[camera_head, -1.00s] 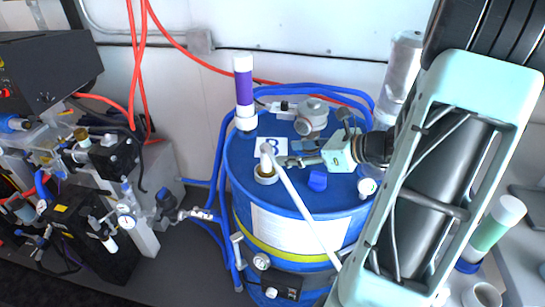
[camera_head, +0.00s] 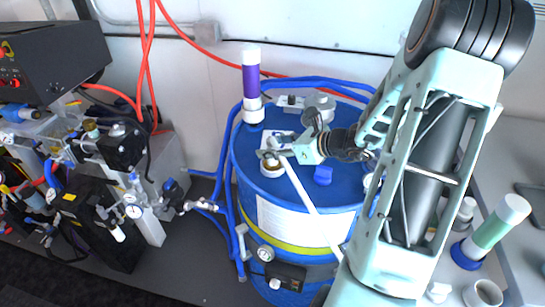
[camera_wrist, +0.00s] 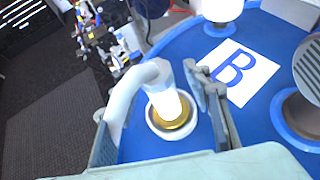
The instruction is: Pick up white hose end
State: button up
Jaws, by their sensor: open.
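The white hose (camera_head: 308,203) rises from the lower right across the front of the blue drum and bends over at its top end. The white hose end (camera_wrist: 162,90) points down into a round white fitting with a brass-coloured ring (camera_wrist: 172,126) on the drum lid. My gripper (camera_head: 272,154) is at the top of the hose end, its fingers partly covering it. In the wrist view my gripper's fingers stand on either side of the hose end, open, with a visible gap on the right side. The fitting also shows in the head view (camera_head: 271,168).
The blue drum (camera_head: 246,150) carries a "B" label (camera_wrist: 240,72), a blue cap (camera_head: 323,175) and a grey metal fitting (camera_head: 320,104). A purple-and-white tube (camera_head: 251,80) stands at its back left. Black equipment with valves (camera_head: 100,210) fills the left.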

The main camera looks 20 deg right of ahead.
grip_shut()
jog(key=shift+r, duration=0.2)
dwell(0.4)
